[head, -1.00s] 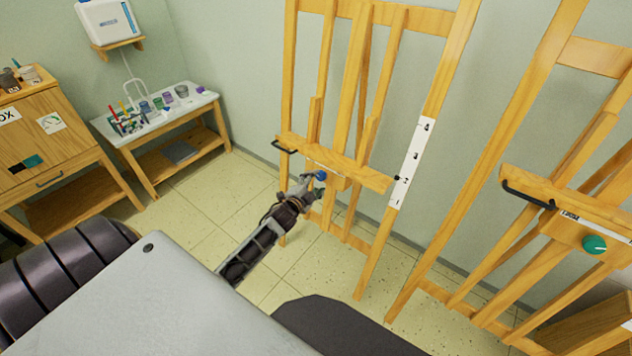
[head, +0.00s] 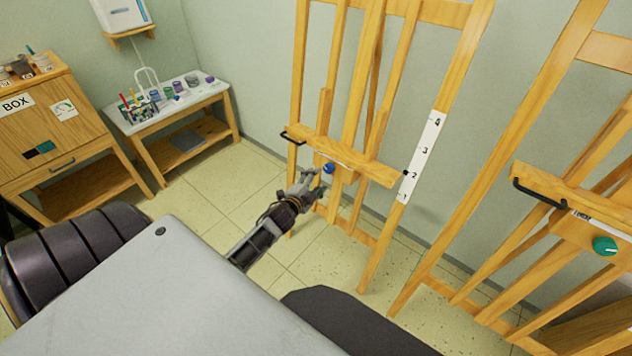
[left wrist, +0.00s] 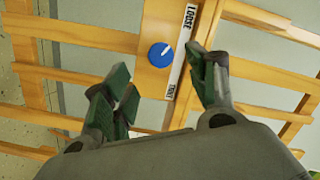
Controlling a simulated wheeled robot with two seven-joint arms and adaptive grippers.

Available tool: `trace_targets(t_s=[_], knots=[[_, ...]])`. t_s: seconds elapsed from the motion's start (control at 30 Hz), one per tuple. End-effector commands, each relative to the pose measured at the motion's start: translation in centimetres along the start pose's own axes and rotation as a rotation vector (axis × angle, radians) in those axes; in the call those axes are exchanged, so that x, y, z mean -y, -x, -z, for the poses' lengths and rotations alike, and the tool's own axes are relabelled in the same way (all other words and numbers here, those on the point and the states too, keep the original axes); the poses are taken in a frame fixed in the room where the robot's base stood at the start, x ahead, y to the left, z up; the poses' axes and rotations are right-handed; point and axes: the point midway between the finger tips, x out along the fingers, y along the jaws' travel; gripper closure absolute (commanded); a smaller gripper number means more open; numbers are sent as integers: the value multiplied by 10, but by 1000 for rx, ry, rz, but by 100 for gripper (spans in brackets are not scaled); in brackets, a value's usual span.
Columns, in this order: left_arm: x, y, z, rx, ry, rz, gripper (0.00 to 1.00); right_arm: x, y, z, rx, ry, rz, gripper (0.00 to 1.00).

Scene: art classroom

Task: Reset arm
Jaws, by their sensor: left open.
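My left gripper (head: 314,184) is open and empty, just in front of the lower part of the left wooden easel (head: 345,150). A blue knob (head: 328,168) sits on the easel's tray block. In the left wrist view, the two fingers (left wrist: 160,88) are spread, with the blue knob (left wrist: 162,54) beyond and between them. The knob's white pointer line points up and right. A white strip (left wrist: 181,55) beside it reads LOOSE and TIGHT. I cannot tell whether a finger touches the easel. My right gripper is not in view.
A white number scale (head: 422,155) is on the easel's right leg; the tray's pointer is near 2. A second easel (head: 560,185) with a green knob (head: 605,246) stands right. A supply table (head: 205,98) and wooden BOX cabinet (head: 85,135) stand left. The tiled floor between is clear.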

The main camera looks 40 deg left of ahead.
Motion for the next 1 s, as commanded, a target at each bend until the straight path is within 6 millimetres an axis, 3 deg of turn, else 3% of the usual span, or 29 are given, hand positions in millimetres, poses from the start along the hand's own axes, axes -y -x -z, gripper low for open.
trace_targets(t_s=[0.57, 0.77, 1.0], knots=[[-8, 0, -4, 10, 15, -18, 42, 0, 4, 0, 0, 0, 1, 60], [-45, 5, -20, 58, 77, -93, 42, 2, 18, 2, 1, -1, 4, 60], [-120, 27, -50, 159, 200, -236, 42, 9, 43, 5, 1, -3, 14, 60]])
